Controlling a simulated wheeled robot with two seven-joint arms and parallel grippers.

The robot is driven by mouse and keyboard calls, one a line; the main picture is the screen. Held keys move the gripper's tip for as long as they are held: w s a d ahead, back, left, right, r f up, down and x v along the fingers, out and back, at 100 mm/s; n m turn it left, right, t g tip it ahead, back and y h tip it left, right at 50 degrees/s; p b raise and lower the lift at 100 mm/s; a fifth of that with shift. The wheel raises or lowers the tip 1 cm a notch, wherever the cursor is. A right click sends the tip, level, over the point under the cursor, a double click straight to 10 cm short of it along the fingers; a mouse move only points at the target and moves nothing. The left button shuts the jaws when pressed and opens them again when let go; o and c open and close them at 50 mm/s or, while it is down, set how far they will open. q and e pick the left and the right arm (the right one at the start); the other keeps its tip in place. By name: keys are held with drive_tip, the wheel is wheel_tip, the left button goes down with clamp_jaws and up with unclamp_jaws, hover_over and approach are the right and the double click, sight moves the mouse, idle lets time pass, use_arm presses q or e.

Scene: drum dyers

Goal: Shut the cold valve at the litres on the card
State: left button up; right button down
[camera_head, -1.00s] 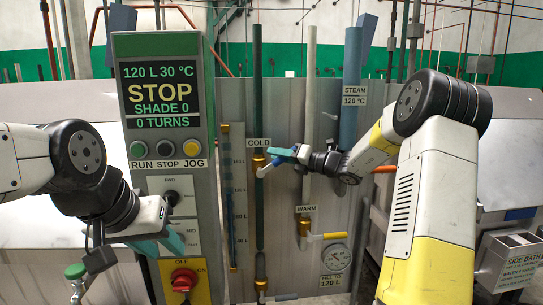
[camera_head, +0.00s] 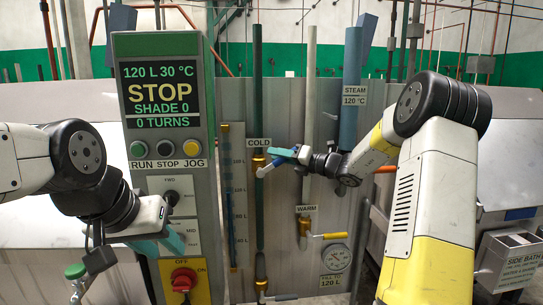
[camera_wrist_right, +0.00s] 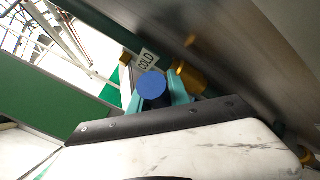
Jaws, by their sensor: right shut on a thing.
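The cold valve (camera_head: 258,161) is a brass body on the dark green pipe under the COLD label (camera_head: 259,142). My right gripper (camera_head: 275,156) is at its lever from the right. In the right wrist view, its teal fingers (camera_wrist_right: 160,92) are shut around the blue-ended lever (camera_wrist_right: 153,85), beside the brass body (camera_wrist_right: 188,78).
The control panel (camera_head: 161,50) reads 120 L 30 °C, STOP, with buttons below and a red switch (camera_head: 183,280). The warm valve (camera_head: 304,228) with a yellow lever is right of the cold pipe. A blue steam pipe (camera_head: 349,90) and a side bath (camera_head: 515,262) stand further right.

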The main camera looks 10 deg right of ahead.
drive_tip(key=shift+d+f+m+t+y, duration=0.7)
drive_tip(key=shift+f+m+t, duration=0.25)
drive_tip(key=shift+m, duration=0.25)
drive_tip(key=shift+d+f+m+t+y, duration=0.2)
drive_tip(key=shift+f+m+t, duration=0.4)
drive_tip(key=shift+m+t, duration=0.25)
drive_tip(key=shift+d+f+m+t+y, duration=0.2)
drive_tip(key=shift+f+m+t, duration=0.45)
drive_tip(key=shift+m, duration=0.2)
drive_tip(key=c, duration=1.2)
unclamp_jaws()
drive_tip(key=shift+c, duration=0.2)
drive_tip(key=v, duration=0.7)
drive_tip(key=shift+s+d+f, duration=0.2)
drive_tip(key=shift+s, duration=0.05)
drive_tip(key=shift+s+d, duration=0.1)
